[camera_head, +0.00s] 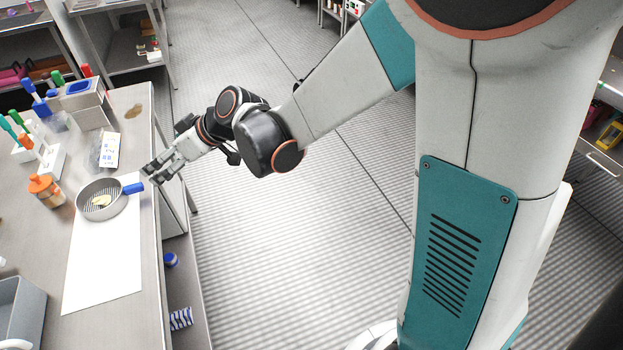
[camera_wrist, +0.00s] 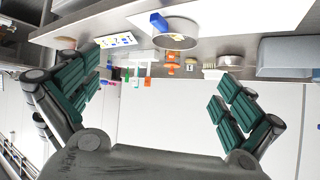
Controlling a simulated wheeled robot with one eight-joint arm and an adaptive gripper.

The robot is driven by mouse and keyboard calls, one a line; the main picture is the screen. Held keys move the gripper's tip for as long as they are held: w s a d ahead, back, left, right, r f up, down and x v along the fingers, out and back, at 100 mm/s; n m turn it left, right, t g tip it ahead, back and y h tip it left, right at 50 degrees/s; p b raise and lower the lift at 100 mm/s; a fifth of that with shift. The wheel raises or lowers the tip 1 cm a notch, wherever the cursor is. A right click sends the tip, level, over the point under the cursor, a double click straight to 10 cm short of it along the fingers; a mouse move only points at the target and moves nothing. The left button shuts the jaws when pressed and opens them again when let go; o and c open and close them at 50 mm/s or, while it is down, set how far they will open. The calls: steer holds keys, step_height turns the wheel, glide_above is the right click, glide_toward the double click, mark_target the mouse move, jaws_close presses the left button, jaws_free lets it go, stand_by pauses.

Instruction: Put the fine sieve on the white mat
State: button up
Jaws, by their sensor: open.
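The fine sieve (camera_head: 101,199) is a round grey pan-like sieve with a short blue handle (camera_head: 133,188). It rests at the far end of the white mat (camera_head: 105,265), overlapping the mat's edge. Something pale yellow shows inside it. My gripper (camera_head: 158,172) is open and empty, just right of the handle near the table's edge. Its spread fingers also show in the wrist view (camera_wrist: 155,95), with nothing between them.
An orange jar (camera_head: 45,190) stands left of the sieve. A grey bin (camera_head: 20,312) is at the front left. The mat's front part is bare.

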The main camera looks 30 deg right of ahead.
steer(key=s+d+r+m+h, duration=0.2)
steer(key=s+d+m+h, duration=0.2)
steer(key=s+d, duration=0.7)
steer(key=s+d+r+m+h, duration=0.2)
steer(key=s+d+m+h, duration=0.2)
steer(key=s+d, duration=0.8)
steer(key=shift+s+d+m+t+h, duration=0.3)
steer(key=shift+s+m+t, duration=0.1)
steer(key=shift+s+m, duration=0.2)
steer(key=shift+a, duration=0.1)
